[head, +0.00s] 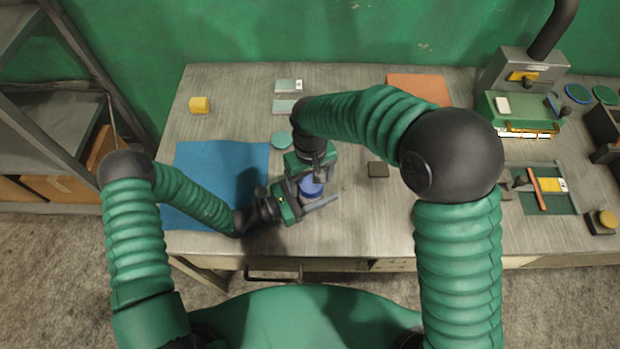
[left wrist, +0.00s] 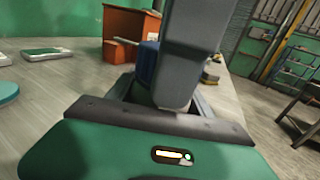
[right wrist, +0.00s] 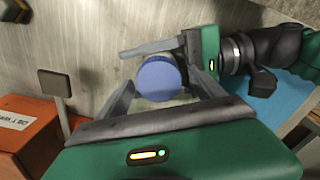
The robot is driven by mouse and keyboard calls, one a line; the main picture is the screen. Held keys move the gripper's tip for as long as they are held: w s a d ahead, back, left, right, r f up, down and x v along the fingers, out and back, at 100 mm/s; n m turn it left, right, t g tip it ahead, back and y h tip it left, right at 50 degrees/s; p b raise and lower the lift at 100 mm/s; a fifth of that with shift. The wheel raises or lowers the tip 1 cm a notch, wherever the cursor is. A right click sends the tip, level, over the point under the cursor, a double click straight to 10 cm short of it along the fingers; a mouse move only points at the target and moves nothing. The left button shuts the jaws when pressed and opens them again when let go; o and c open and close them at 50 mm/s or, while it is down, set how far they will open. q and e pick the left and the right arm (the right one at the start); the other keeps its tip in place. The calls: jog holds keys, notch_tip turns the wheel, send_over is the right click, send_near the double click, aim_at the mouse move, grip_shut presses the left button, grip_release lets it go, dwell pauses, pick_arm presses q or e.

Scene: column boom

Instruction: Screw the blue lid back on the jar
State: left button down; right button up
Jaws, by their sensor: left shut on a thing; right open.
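The blue lid (right wrist: 158,77) shows as a round disc from above in the right wrist view, over the jar, whose pale body (right wrist: 163,99) is mostly hidden. The lid also shows in the head view (head: 311,188). I cannot tell how firmly it is seated. My left gripper (head: 318,196) comes from the left and is shut on the jar, one finger on each side. In the left wrist view a finger hides much of the blue (left wrist: 147,62). My right gripper (right wrist: 163,95) is open above the lid, its fingers spread on either side.
A blue mat (head: 210,165) lies left on the grey bench (head: 345,235). A yellow block (head: 199,104) stands behind it. A small dark square (head: 378,169) lies right of the jar. An orange box (right wrist: 25,145) stands farther off. A machine (head: 520,105) stands at the right.

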jog(key=shift+r, duration=2.25)
jog(key=shift+c, duration=0.4)
jog(key=shift+r, duration=0.15)
jog(key=shift+c, duration=0.2)
notch_tip(320, 180, up, 3)
jog(key=n, duration=0.3)
jog(key=shift+r+n, duration=0.1)
jog(key=shift+n, duration=0.3)
notch_tip(320, 180, down, 8)
jog(key=shift+f, duration=0.1)
